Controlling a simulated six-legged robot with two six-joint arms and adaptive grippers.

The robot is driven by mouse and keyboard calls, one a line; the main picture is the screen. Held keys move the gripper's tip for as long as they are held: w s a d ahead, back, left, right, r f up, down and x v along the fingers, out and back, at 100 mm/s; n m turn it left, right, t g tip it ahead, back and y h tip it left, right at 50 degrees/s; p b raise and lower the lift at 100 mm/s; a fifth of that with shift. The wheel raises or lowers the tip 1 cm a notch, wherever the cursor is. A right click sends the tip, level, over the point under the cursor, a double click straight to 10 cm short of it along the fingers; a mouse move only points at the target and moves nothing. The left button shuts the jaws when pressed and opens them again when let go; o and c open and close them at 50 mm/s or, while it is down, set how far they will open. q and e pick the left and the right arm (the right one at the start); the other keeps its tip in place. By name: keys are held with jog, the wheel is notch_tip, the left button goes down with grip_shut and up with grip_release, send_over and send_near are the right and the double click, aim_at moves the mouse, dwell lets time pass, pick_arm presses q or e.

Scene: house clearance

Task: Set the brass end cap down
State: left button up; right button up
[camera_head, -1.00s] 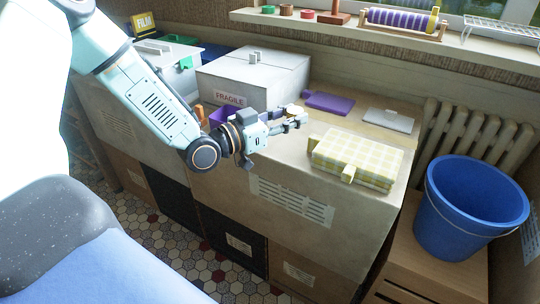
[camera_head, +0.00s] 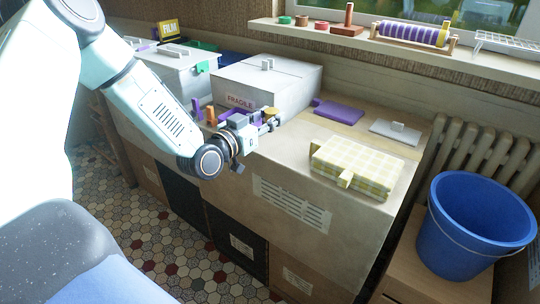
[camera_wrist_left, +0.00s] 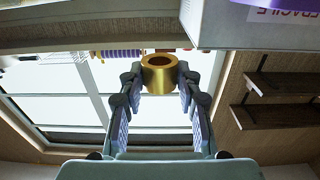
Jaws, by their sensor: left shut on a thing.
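The brass end cap (camera_head: 271,112) is a short gold ring-like piece, small in the head view beside the front right corner of the white FRAGILE box. In the left wrist view the cap (camera_wrist_left: 158,80) shows large, with a dark hollow in its upper end. My left gripper (camera_head: 270,124) is shut on it, one finger on each side; the fingertips (camera_wrist_left: 159,77) show clearly in the wrist view. The cap is over the large beige box top (camera_head: 290,138); I cannot tell whether it touches the surface. My right gripper is not in view.
The white FRAGILE box (camera_head: 265,80) stands close behind the gripper. A purple lidded piece (camera_head: 338,110), a grey plate (camera_head: 395,132) and a yellow checked case (camera_head: 355,169) lie to the right. Bare surface lies between gripper and case. A blue bucket (camera_head: 472,225) stands far right.

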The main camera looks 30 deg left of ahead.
pick_arm(q)
jog(key=b, duration=0.3)
send_over(268, 156)
notch_tip(268, 156, down, 6)
jog(key=shift+r, duration=0.2)
jog(key=shift+w+a+f, duration=0.1)
jog(key=shift+f, duration=0.45)
notch_tip(268, 156, down, 3)
jog(key=shift+r+b, duration=0.1)
jog(key=shift+b, duration=0.85)
jog(key=shift+f, duration=0.35)
